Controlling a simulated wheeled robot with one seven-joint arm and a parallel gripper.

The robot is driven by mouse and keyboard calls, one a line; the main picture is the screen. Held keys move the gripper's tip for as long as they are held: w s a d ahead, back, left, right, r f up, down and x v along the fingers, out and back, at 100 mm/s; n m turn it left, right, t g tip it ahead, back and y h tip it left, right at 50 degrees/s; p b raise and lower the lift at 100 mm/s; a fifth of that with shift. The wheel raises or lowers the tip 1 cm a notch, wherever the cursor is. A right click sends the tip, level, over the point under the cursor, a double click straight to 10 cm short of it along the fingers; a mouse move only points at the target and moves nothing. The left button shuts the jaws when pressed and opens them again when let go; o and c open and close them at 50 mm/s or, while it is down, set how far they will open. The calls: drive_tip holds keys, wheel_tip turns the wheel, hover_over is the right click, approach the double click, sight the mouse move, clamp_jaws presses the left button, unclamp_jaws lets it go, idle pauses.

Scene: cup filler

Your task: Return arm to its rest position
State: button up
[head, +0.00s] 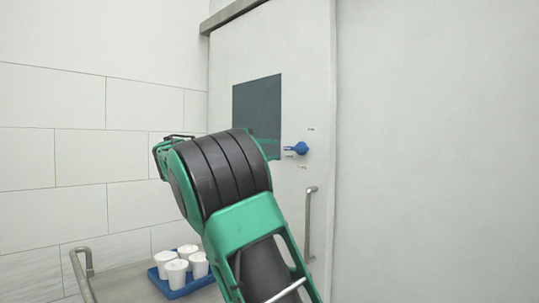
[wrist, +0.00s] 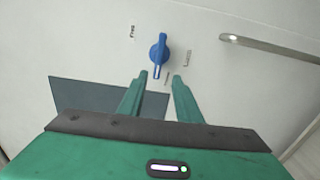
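My gripper (wrist: 160,77) shows in the wrist view with its two green fingers apart and nothing between them. A blue turn knob (wrist: 160,54) on the white door lies just beyond the fingertips; whether they touch it I cannot tell. In the head view the same knob (head: 300,148) sits right of the dark window, its narrow end toward the left. My green and black arm is raised in front of the door there and hides most of the gripper.
The white door (head: 270,50) has a dark window (head: 257,100) and a metal handle (head: 310,225), also in the wrist view (wrist: 265,47). A blue tray (head: 180,292) with several white cups (head: 176,273) stands lower left. A metal rail (head: 82,272) is left of it.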

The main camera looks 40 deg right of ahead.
idle(0.4)
wheel_tip(320, 180, down, 22)
drive_tip(key=a+t+y, duration=0.2)
drive_tip(key=t+y, duration=0.2)
drive_tip(key=y, duration=0.5)
drive_tip(key=s+a+f+y, duration=0.3)
drive_tip(key=s+a+f, duration=0.35)
drive_tip(key=a, duration=0.25)
drive_tip(key=s+a+f+m+g+y, duration=0.1)
drive_tip(key=s+a+f+y, duration=0.2)
drive_tip(key=s+a+f, duration=0.55)
drive_tip(key=s+a+f+y, duration=0.3)
drive_tip(key=s+a, duration=0.3)
drive_tip(key=a, duration=0.5)
drive_tip(key=s+d+f+m+g, duration=0.1)
drive_tip(key=s+d+m+g, duration=0.1)
drive_tip(key=s+d, duration=0.3)
drive_tip(key=s+d+f+m+g, duration=0.1)
drive_tip(key=s+d+m, duration=0.3)
drive_tip(key=s, duration=0.7)
drive_tip(key=shift+s+d+m+g, duration=0.2)
drive_tip(key=shift+d+m+g, duration=0.1)
drive_tip(key=shift+d+g, duration=0.75)
